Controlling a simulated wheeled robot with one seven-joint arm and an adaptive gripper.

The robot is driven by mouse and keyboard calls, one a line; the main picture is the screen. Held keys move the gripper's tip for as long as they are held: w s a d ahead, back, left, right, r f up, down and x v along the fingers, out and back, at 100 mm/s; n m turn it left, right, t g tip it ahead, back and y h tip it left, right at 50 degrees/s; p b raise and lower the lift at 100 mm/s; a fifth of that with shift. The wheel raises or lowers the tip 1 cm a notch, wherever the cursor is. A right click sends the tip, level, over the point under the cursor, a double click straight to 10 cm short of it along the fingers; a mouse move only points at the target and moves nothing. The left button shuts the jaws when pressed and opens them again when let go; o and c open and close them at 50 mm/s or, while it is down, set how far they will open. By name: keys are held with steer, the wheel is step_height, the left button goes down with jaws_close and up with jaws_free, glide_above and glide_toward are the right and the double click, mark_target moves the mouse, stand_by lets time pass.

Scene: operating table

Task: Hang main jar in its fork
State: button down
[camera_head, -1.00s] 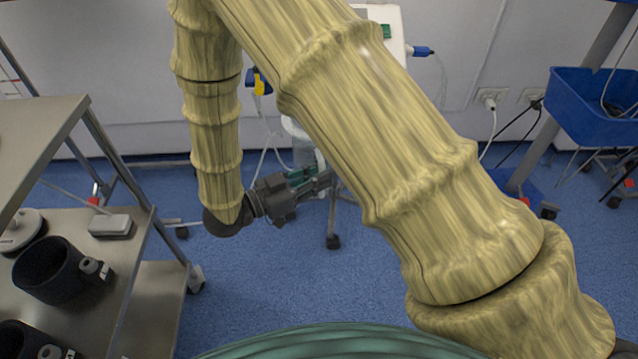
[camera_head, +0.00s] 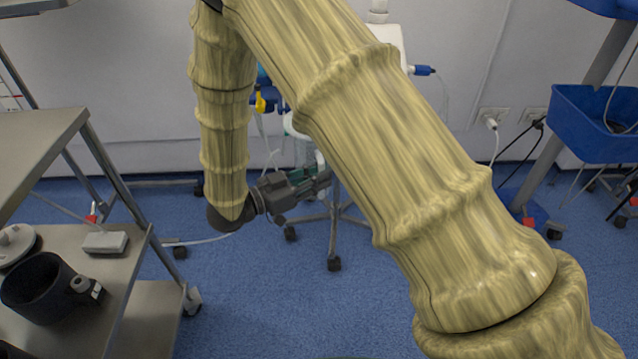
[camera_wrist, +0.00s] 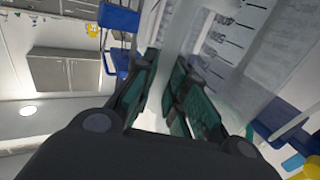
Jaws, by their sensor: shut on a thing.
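The main jar (camera_wrist: 235,40) is clear with dark graduation marks and fills the upper right of the wrist view, tilted in that picture. My gripper (camera_wrist: 166,78) is shut on it, with teal pads on both fingers. In the head view my gripper (camera_head: 322,182) is at the middle, in front of a wheeled stand, and the jar (camera_head: 304,152) shows only partly above it, behind my arm. I cannot make out the fork; blue and yellow fittings (camera_head: 268,98) on the stand show between my arm links.
A steel shelf trolley (camera_head: 40,140) with a black cylinder (camera_head: 45,288) stands at the left. A blue basket (camera_head: 595,125) on a stand is at the right. The wheeled stand's base (camera_head: 333,262) is on the blue floor. My arm hides much of the middle.

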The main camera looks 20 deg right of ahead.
steer(key=shift+w+d+f+b, duration=0.1)
steer(key=shift+w+d+b, duration=0.15)
steer(key=shift+w, duration=0.4)
steer(key=shift+w+d+r+b, duration=0.15)
steer(key=shift+w+b, duration=0.15)
steer(key=shift+w, duration=0.4)
steer(key=shift+w+d+f+b, duration=0.15)
steer(key=shift+w+d+b, duration=0.1)
steer(key=shift+w, duration=0.4)
steer(key=shift+a+f, duration=0.1)
steer(key=shift+f, duration=0.6)
steer(key=c, duration=1.4)
jaws_free()
steer(key=shift+o, duration=0.2)
steer(key=shift+s, duration=0.1)
steer(key=s+a, duration=0.2)
steer(key=a, duration=0.9)
steer(key=shift+a, duration=0.4)
